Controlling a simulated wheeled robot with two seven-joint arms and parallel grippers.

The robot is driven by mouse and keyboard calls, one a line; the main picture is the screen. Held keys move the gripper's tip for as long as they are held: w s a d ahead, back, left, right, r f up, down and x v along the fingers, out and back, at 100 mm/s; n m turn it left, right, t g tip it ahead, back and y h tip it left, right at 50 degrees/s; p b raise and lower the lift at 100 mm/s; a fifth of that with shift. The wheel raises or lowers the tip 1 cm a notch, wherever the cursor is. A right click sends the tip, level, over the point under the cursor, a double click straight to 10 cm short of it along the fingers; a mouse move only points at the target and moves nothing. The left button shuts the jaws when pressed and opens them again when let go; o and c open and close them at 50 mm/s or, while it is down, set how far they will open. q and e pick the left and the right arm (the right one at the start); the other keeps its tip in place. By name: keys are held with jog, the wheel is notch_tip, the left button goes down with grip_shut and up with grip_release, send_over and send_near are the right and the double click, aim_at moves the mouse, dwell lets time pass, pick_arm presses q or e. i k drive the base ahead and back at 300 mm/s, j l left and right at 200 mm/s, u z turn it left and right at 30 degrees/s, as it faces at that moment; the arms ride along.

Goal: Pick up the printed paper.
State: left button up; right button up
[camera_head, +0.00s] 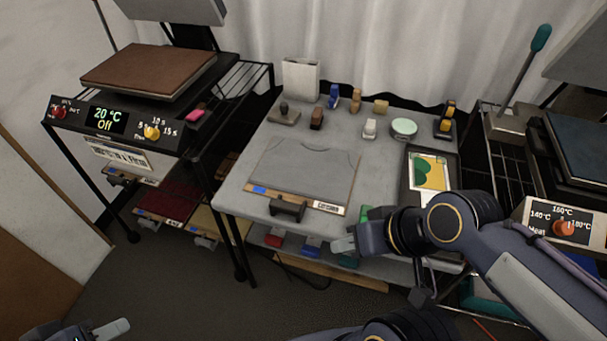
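The printed paper (424,171), with green, yellow and orange shapes and a pale border, lies in a dark tray (455,180) on the right side of the grey table. My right gripper (343,245) is over the table's front edge, left of and nearer than the paper, and apart from it. Its fingers overlap in this view, so its opening is unclear. My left gripper (112,329) is at the bottom left edge, far from the paper. Only a fingertip and part of its body show. My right forearm passes in front of the table's right front corner.
A grey shirt (305,168) lies on a wooden-edged board on the table (235,190). Several small stamps, bottles and a green-lidded tin (404,127) stand behind. A heat press (150,70) stands left; another heated machine (563,222) stands right.

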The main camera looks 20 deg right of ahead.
aim_at(427, 175)
jog(key=z, duration=1.9)
jog(key=i+j+z, duration=0.1)
jog(key=i+j, duration=0.35)
jog(key=i, duration=0.15)
